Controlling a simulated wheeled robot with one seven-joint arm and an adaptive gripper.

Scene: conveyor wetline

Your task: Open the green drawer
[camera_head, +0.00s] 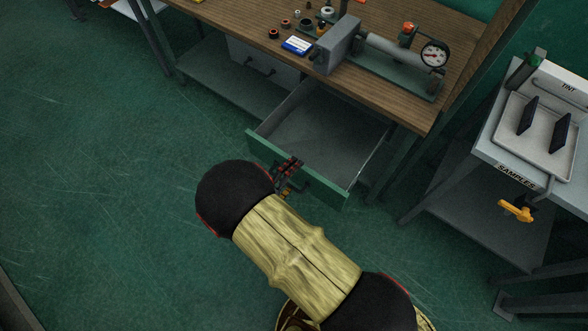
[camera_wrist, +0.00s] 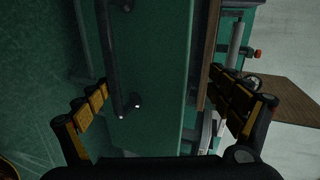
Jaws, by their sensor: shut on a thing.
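The green drawer (camera_head: 268,148) is pulled well out from under the wooden bench, and its grey inside is empty. Its green front also fills the middle of the wrist view (camera_wrist: 158,90). A dark bar handle (camera_wrist: 111,55) runs along that front. My gripper (camera_head: 288,172) is at the middle of the drawer front, shut on the drawer by its handle. In the wrist view, my gripper's orange-padded fingers (camera_wrist: 158,84) stand on both sides of the front. The exact contact is not clear.
A closed grey drawer (camera_head: 262,66) is left of the open one. The bench top (camera_head: 405,107) holds a gauge rig (camera_head: 395,55), a blue-and-white box (camera_head: 297,45) and small parts. A grey samples stand (camera_head: 500,155) is at right. The floor at left is clear.

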